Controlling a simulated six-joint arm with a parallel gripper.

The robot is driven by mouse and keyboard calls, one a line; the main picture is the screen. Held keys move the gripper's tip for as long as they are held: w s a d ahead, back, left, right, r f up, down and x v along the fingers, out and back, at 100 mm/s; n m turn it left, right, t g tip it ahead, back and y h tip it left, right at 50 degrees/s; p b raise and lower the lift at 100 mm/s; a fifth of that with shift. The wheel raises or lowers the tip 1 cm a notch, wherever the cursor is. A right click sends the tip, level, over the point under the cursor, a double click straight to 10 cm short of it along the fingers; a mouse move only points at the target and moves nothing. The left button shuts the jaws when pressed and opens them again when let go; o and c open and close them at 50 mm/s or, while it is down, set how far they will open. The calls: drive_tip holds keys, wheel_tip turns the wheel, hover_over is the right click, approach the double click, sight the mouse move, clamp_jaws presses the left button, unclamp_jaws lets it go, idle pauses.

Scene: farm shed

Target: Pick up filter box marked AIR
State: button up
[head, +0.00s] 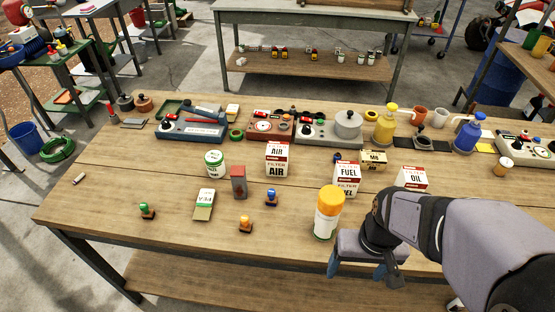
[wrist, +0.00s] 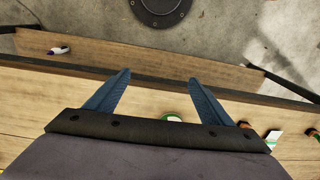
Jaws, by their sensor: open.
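The filter box marked AIR (head: 277,160) is a white carton with a red band and dark lettering. It stands upright on the wooden workbench, near the middle in the head view. Similar boxes marked FUEL (head: 346,178) and OIL (head: 413,178) stand to its right. My gripper (head: 357,268) is at the bench's front edge, right of and nearer than the AIR box, well apart from it. In the wrist view its two blue fingers (wrist: 160,78) are spread with nothing between them. I cannot make out the AIR box in the wrist view.
An orange-capped spray can (head: 327,212) stands between my gripper and the AIR box. A red-grey block (head: 239,182), a green-lidded tin (head: 214,163) and small stamps (head: 271,197) stand near the box. Instrument units (head: 270,126) line up behind it. The bench's front left is mostly clear.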

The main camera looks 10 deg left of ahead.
drive_tip(key=w+a+r+n+t+y, duration=0.1)
drive_tip(key=w+a, duration=0.2)
drive_tip(key=a, duration=0.3)
drive_tip(key=w+a+r+n+y, duration=0.1)
drive_tip(key=w+a+n+y, duration=0.15)
drive_tip(key=a, duration=0.35)
drive_tip(key=m+t+h+p, duration=0.3)
drive_tip(key=t, duration=0.8)
approach(277, 150)
drive_tip(key=f, duration=0.1)
drive_tip(key=w+f, duration=0.1)
drive_tip(key=shift+w+a+f, duration=0.25)
drive_tip(key=shift+w+f, duration=0.1)
drive_tip(key=shift+f, duration=0.05)
drive_tip(key=shift+m+t+h, duration=0.35)
drive_tip(key=shift+t, duration=0.35)
drive_tip(key=shift+r+p+x, duration=0.2)
drive_tip(key=shift+p+x, duration=0.75)
drive_tip(key=shift+x, duration=1.1)
drive_tip(key=shift+r+p+x, duration=0.2)
drive_tip(key=shift+p+x, duration=0.7)
drive_tip(key=shift+x, duration=1.15)
drive_tip(key=shift+w, duration=0.1)
